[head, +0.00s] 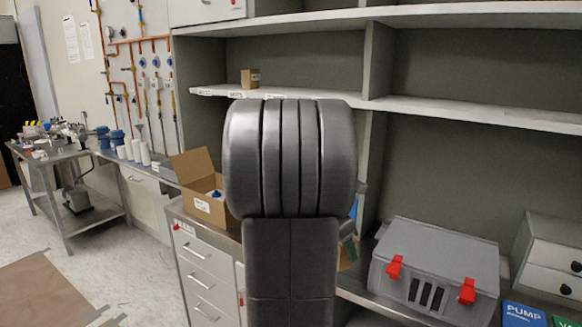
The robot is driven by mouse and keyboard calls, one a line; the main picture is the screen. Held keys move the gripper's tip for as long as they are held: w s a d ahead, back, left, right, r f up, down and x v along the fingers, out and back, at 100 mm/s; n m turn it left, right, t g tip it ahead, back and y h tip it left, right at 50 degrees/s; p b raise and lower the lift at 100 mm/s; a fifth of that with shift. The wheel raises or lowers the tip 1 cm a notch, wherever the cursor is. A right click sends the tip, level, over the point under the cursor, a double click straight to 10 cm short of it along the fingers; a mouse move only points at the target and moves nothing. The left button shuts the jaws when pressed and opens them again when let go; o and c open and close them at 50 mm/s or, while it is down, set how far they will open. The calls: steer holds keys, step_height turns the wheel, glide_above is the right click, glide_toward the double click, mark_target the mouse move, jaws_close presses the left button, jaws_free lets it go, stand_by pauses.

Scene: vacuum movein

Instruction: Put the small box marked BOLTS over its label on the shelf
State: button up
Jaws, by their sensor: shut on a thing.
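A small brown cardboard box (250,78) stands upright on the middle shelf (305,99), towards its left end. Its marking is too small to read. White labels (236,95) run along the shelf's front edge, one of them just below and left of that box; their words are too small to read surely. My own grey arm fills the middle of the head view and hides what lies behind it. My gripper and anything in it are hidden behind the arm.
An open cardboard box (203,190) stands on the drawer unit (205,262) at left. A grey case with red latches (435,268) sits on the lower counter at right, beside a small white drawer cabinet (552,255). The shelf is bare right of the small box, as far as it shows.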

steer(key=a+f+m+g+y, duration=0.1)
steer(key=a+f+m+g, duration=0.1)
steer(key=a+f+m, duration=0.2)
steer(key=w+a+f+m+g+y, duration=0.1)
steer(key=a+f+m, duration=0.3)
steer(key=f+m, duration=0.7)
steer(key=w+a+f+m+g+y+p, duration=0.1)
steer(key=a+f+m+g+y, duration=0.1)
steer(key=f+m, duration=0.5)
step_height(320, 180, down, 6)
steer(key=a+g, duration=0.1)
steer(key=a, duration=0.1)
steer(key=shift+a+r+m, duration=0.15)
steer(key=shift+a+m, duration=0.25)
